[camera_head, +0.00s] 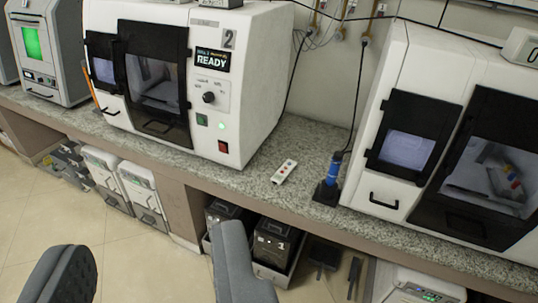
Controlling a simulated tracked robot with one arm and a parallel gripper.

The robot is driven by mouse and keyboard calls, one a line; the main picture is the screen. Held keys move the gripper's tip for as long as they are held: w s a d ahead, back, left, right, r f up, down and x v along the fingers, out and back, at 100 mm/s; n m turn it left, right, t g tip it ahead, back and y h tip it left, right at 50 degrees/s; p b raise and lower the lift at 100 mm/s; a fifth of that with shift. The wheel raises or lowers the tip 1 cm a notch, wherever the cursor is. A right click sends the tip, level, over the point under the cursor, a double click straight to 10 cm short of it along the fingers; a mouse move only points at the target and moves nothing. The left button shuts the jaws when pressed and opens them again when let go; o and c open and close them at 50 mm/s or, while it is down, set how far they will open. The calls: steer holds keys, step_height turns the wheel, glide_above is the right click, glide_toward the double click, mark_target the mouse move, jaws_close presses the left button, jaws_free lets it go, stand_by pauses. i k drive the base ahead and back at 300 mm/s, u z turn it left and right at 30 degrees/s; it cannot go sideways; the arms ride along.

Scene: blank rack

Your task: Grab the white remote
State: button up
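The white remote (284,171) lies flat on the speckled grey counter (255,185), between two large white machines. It is small, with a few reddish buttons on its face. My gripper (160,285) shows at the bottom left as two grey fingers set wide apart. It is open, with only floor and cabinet fronts between the fingers. It is apart from the remote, which is up and to the right of it in the picture.
A white machine (255,75) marked 2 stands left of the remote. A blue tool in a black stand (330,180) is close on its right, then another white machine (385,120). Dark boxes (275,243) sit under the counter. The floor (60,215) in front is clear.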

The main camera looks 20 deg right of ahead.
mark_target(278, 178)
steer(key=i, duration=1.4)
steer(key=z, duration=0.65)
